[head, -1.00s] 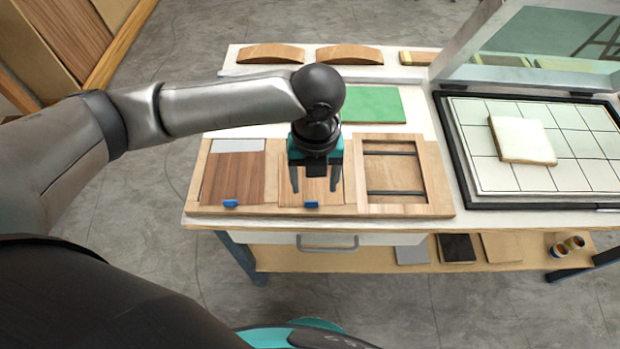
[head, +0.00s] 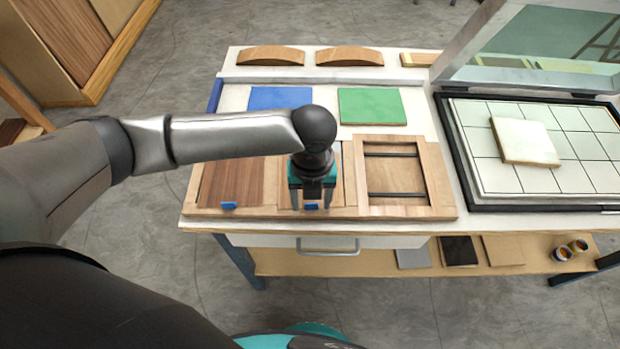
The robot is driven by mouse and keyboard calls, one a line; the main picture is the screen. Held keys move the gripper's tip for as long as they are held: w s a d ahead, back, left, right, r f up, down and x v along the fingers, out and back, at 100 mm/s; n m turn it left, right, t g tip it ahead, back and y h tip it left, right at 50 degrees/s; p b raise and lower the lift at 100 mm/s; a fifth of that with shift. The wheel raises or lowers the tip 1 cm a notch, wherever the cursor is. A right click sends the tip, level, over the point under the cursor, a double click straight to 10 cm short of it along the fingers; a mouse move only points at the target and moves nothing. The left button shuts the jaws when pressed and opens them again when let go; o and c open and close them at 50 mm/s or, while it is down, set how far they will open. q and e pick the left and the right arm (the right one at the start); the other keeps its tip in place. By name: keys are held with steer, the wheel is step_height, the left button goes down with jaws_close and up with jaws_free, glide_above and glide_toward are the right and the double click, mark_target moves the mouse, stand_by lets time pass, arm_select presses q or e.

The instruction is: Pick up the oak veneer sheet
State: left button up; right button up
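A wooden tray (head: 352,212) with three compartments lies on the bench. Its middle compartment holds a lighter brown sheet (head: 284,185), taken to be the oak veneer, mostly hidden under my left gripper. A small blue tab (head: 311,206) shows at its near edge. My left gripper (head: 312,206) points down over this sheet, its fingers apart on either side of the tab. Whether the fingertips touch the sheet I cannot tell. A darker brown sheet (head: 232,183) with another blue tab (head: 229,205) fills the left compartment. My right gripper is not in view.
The right compartment (head: 394,175) shows dark bars and no sheet. Blue (head: 275,97) and green (head: 372,106) squares and curved wood pieces (head: 271,56) lie behind. A raised-lid press (head: 480,180) with a pale block (head: 525,141) stands right.

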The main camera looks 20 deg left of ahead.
arm_select(q)
jaws_close()
steer(key=shift+r, duration=0.15)
stand_by(0.4)
